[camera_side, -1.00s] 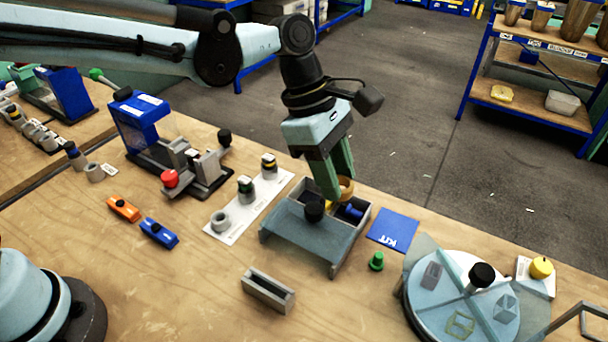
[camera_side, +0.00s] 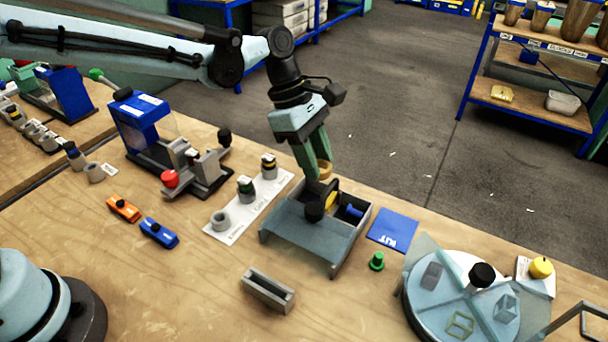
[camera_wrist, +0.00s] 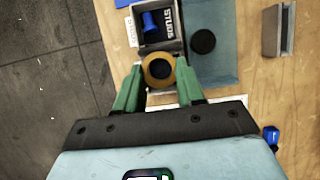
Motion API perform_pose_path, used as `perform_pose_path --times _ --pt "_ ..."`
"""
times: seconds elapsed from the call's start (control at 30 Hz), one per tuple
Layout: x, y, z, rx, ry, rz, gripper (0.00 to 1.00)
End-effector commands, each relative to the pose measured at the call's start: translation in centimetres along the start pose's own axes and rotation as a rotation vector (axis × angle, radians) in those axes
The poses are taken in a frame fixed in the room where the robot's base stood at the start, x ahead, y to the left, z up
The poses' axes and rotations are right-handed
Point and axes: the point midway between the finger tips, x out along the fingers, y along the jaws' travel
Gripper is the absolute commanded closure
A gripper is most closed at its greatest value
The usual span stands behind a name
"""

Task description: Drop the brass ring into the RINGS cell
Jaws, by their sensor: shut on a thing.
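The brass ring (camera_side: 326,169) is pinched between the green fingertips of my gripper (camera_side: 320,170), above the back edge of the grey box (camera_side: 348,245) in the side view. In the wrist view the ring (camera_wrist: 160,84) sits between the two fingertips (camera_wrist: 160,78), its hole facing the camera. It covers part of the box beside the STUDS cell (camera_wrist: 170,43). A blue stud (camera_wrist: 150,23) lies in that cell. A blue-grey lid (camera_side: 300,225) with a black knob (camera_side: 314,211) covers the front of the box. I cannot read a RINGS label.
A yellow piece (camera_side: 331,201) shows inside the box. The blue KIT mat (camera_side: 393,231) and a green knobbed piece (camera_side: 376,261) are to its right. A white strip with grey holders (camera_side: 245,190) stands left. A grey slotted block (camera_side: 268,290) lies in front.

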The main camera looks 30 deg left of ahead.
Motion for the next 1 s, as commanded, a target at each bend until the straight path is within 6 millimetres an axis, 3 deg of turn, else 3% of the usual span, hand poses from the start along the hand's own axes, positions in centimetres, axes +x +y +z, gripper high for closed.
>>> perform_pose_path --times 0.37,0.4,0.6,1.0 --pt "0.57 -0.01 -0.22 0.0 0.0 0.0 0.91" --pt "0.56 -0.01 -0.22 0.0 0.0 0.0 0.61" --pt "0.55 -0.01 -0.22 0.0 0.0 0.0 0.32" --pt "-0.36 0.01 -0.24 -0.001 0.0 0.001 0.32"
